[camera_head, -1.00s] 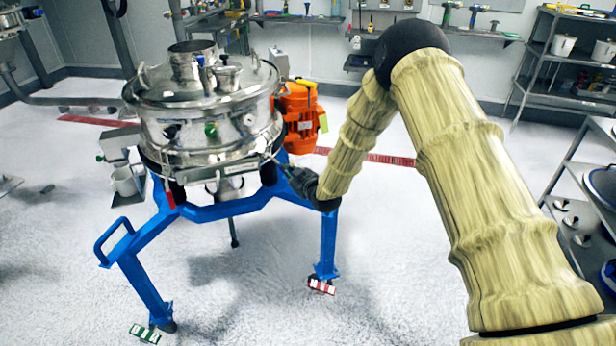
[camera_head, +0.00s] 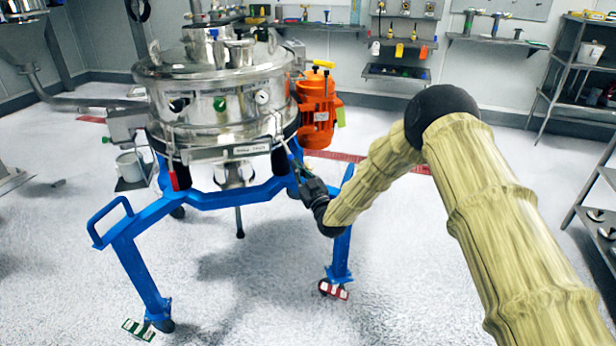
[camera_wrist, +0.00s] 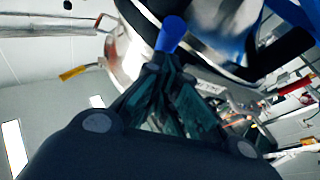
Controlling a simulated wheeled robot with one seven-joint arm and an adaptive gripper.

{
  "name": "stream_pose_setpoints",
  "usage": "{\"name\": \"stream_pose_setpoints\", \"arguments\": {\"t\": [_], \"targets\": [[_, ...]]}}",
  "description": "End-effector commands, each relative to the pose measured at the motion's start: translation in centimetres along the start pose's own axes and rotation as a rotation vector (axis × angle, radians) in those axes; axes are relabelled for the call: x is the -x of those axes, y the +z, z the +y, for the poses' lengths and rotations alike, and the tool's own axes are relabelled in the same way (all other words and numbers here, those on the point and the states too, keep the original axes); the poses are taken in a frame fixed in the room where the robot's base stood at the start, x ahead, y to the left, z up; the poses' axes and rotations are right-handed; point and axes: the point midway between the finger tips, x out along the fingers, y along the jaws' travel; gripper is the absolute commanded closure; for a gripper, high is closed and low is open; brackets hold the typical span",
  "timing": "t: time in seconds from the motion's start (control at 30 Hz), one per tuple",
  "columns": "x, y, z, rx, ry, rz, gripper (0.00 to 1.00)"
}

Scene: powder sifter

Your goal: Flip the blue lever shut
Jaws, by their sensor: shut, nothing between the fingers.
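The steel powder sifter (camera_head: 215,115) stands on a blue frame. The blue lever (camera_wrist: 172,33) shows in the wrist view as a rounded blue end just beyond my fingertips. In the head view the blue lever (camera_head: 295,148) is small and sits at the sifter's front right, below the rim. My gripper (camera_head: 300,172) is shut, with its tips close to the lever; in the wrist view its fingers (camera_wrist: 155,72) point at the blue end. I cannot tell whether they touch. The lever's base is hard to make out.
An orange motor (camera_head: 318,108) is on the sifter's right side, near my forearm. A red-handled lever (camera_head: 173,180) hangs at the front left. The blue frame (camera_head: 235,197) has legs spreading toward me. Open floor lies in front; shelves (camera_head: 580,70) stand at the right.

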Motion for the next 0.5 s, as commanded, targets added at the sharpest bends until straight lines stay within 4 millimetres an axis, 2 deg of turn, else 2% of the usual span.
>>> {"name": "stream_pose_setpoints", "arguments": {"t": [0.03,0.4,0.5], "targets": [[0.1,1.2,-0.6,-0.009,0.005,0.025,1.00],[-1.1,3.3,-2.1,-0.075,0.063,0.222,1.00],[-1.5,3.6,-2.2,-0.074,0.064,0.226,1.00]]}}
